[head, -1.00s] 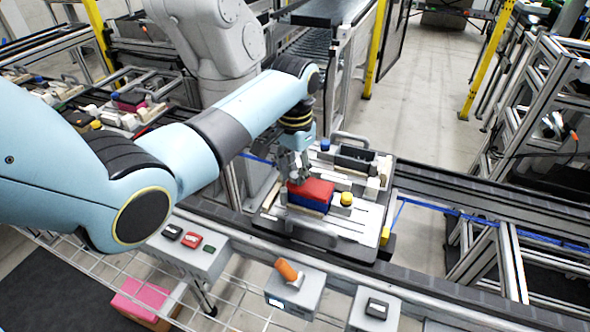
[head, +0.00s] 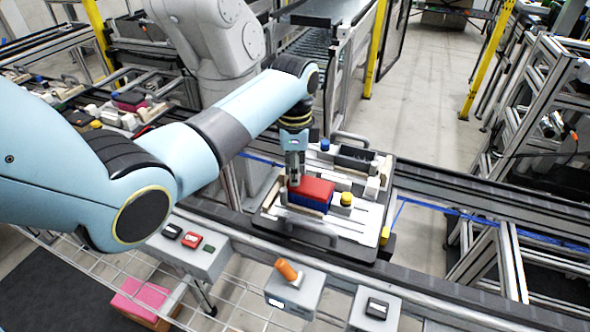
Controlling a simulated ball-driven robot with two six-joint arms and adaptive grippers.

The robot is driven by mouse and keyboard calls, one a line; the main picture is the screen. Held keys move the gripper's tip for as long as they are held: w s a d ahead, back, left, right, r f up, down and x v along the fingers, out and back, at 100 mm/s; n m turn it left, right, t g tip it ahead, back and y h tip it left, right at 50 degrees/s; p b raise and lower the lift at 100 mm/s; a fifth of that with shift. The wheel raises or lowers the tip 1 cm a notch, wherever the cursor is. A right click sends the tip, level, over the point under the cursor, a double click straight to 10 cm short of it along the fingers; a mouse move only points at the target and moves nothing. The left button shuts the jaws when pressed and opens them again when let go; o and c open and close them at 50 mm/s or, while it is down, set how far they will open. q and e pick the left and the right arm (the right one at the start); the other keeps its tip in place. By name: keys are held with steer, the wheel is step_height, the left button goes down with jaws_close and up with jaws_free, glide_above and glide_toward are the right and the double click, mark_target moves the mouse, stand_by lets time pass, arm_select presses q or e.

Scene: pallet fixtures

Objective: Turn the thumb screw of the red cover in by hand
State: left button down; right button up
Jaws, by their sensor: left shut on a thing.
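The red cover (head: 317,188) lies on a blue block (head: 309,202) on the grey pallet (head: 345,221). My left gripper (head: 294,183) points down at the cover's left end, and its fingers are close together. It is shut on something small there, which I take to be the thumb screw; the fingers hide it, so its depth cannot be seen. My right gripper is not in view.
A yellow knob (head: 347,199) stands just right of the cover. A blue knob (head: 325,145) and a black part (head: 354,157) are at the pallet's back. A control box (head: 188,247) and an orange-handled switch (head: 287,270) stand in front of the conveyor.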

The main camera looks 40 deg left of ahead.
arm_select(q)
steer(key=shift+m, duration=0.6)
steer(key=c, duration=1.1)
jaws_free()
step_height(320, 180, up, 12)
